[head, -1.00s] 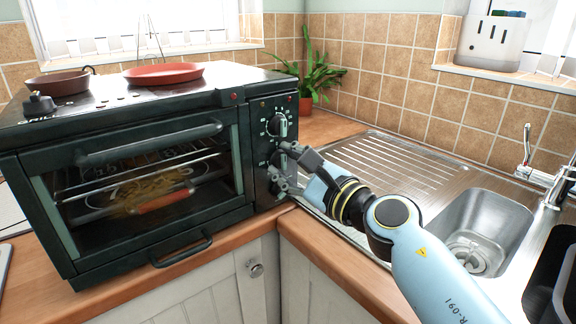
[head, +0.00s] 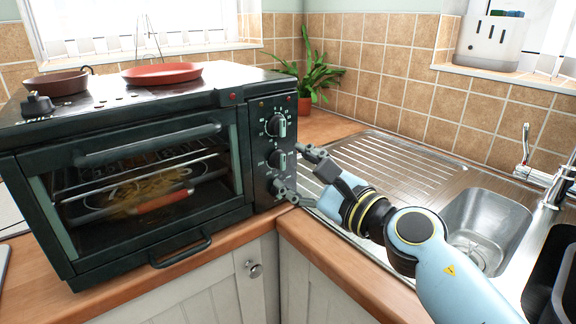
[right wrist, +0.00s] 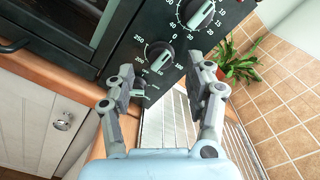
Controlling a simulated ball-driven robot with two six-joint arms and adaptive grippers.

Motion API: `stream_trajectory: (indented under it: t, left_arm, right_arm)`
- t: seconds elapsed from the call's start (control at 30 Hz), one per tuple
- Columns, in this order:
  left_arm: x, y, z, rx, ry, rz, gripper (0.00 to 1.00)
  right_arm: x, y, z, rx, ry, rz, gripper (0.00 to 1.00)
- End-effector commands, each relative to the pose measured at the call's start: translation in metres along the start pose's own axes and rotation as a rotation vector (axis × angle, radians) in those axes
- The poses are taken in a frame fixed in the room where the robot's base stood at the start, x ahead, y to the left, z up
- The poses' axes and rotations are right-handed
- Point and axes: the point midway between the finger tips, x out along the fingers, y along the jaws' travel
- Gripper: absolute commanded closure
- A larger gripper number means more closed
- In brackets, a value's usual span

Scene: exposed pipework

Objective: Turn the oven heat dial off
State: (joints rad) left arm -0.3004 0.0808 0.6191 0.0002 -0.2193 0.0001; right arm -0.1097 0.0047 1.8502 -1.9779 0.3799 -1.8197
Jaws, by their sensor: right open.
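The black oven (head: 140,241) stands on the wooden counter with a column of dials on its right front panel. The heat dial (head: 278,160) is the middle one. It also shows in the right wrist view (right wrist: 160,56), ringed by marks from 0 to 250; I cannot tell which mark its light grip strip points at. My right gripper (head: 295,171) is open and empty, just right of the panel, and apart from the heat dial. In the right wrist view its fingers (right wrist: 160,72) spread at either side below the dial. My left gripper is not in view.
The timer dial (head: 276,126) sits above, and a lower dial (head: 278,187) is partly behind a finger. A potted plant (head: 312,80) stands behind right. A metal sink and drainer (head: 400,165) lie to the right. Pans (head: 163,73) rest on the oven top.

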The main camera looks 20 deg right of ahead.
Motion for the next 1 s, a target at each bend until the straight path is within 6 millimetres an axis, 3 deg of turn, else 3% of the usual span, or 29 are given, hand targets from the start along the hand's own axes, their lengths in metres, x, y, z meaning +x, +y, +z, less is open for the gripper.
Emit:
stream_trajectory:
  t: [0.2, 0.4, 1.0]
  left_arm:
    - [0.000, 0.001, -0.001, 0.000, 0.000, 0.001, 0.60]
    - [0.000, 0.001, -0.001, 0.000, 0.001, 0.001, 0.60]
    - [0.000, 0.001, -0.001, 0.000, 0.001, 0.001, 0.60]
  right_arm:
    - [-0.052, 0.001, -0.001, -0.003, 0.003, 0.005, 0.46]
    - [-0.081, 0.001, -0.001, -0.002, 0.002, 0.003, 0.46]
    - [-0.089, 0.001, 0.000, 0.000, 0.001, 0.001, 0.46]
